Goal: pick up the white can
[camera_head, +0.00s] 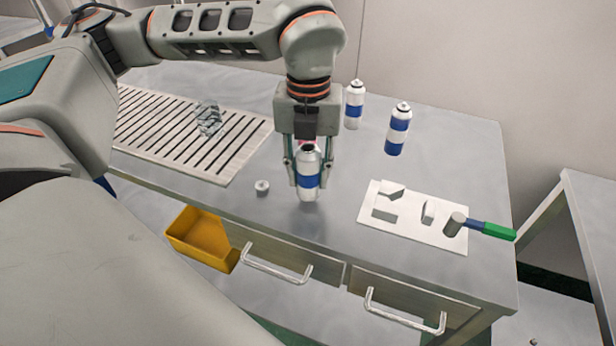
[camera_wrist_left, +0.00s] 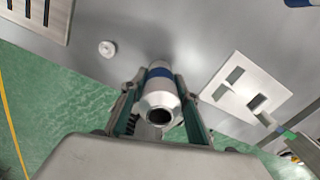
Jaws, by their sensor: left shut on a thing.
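The white can (camera_head: 308,182) with a blue band is between the fingers of my left gripper (camera_head: 307,172), which is shut on it. It is upright, near the front of the grey table. Whether its base touches the table is hard to tell. In the left wrist view the can (camera_wrist_left: 159,100) shows its open top, with a finger of my left gripper (camera_wrist_left: 158,108) on each side. Two similar white cans with blue bands, one (camera_head: 355,105) and another (camera_head: 398,130), stand at the back. My right gripper is not in view.
A small white cap (camera_head: 262,187) lies left of the held can. A slatted rack (camera_head: 160,139) with a clear crumpled-looking thing (camera_head: 209,119) is at the left. A white board (camera_head: 400,229) with blocks and a green-handled hammer (camera_head: 497,231) is at the right. A yellow bin (camera_head: 190,241) sits below.

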